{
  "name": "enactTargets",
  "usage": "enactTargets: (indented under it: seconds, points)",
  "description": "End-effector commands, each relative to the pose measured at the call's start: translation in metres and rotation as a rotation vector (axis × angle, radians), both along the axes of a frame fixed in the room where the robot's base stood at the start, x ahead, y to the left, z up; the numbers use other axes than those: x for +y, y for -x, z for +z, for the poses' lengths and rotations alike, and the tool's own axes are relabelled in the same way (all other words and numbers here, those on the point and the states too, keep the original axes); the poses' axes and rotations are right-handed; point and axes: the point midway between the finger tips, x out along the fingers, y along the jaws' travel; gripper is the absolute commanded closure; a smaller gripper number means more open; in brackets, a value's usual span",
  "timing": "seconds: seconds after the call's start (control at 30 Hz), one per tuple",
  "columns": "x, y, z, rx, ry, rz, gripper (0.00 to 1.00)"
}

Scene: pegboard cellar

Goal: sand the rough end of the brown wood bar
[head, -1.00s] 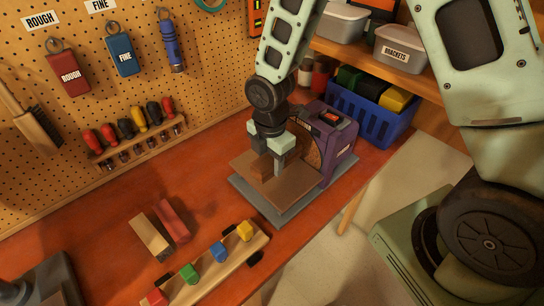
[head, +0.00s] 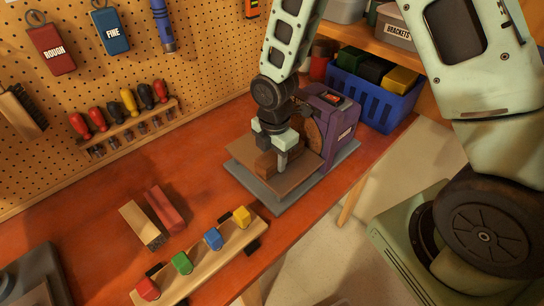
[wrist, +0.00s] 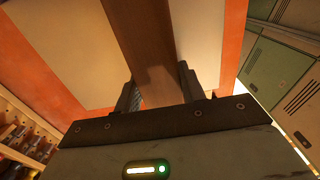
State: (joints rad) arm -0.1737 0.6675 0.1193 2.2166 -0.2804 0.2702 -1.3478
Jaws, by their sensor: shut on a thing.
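My gripper (head: 276,148) is shut on the brown wood bar (head: 266,163), low over the brown work table (head: 245,150) of the purple sander (head: 338,128). In the wrist view the bar (wrist: 143,45) runs away from between the two fingers (wrist: 157,88). The sander's round brown disc (head: 313,134) stands upright just right of the gripper. The fingers partly hide the bar, and I cannot tell whether its end touches the disc or which end is rough.
A pale bar (head: 138,222) and a red bar (head: 165,208) lie on the red bench (head: 120,190). A wooden rack (head: 195,262) with several coloured blocks is in front. A blue crate (head: 372,102) stands behind the sander.

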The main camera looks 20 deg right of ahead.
Motion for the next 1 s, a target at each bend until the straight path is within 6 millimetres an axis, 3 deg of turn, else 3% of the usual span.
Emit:
enactTargets:
  seconds: [1.0]
  points:
    - [-0.018, -0.006, 0.001, 0.000, 0.000, -0.002, 0.88]
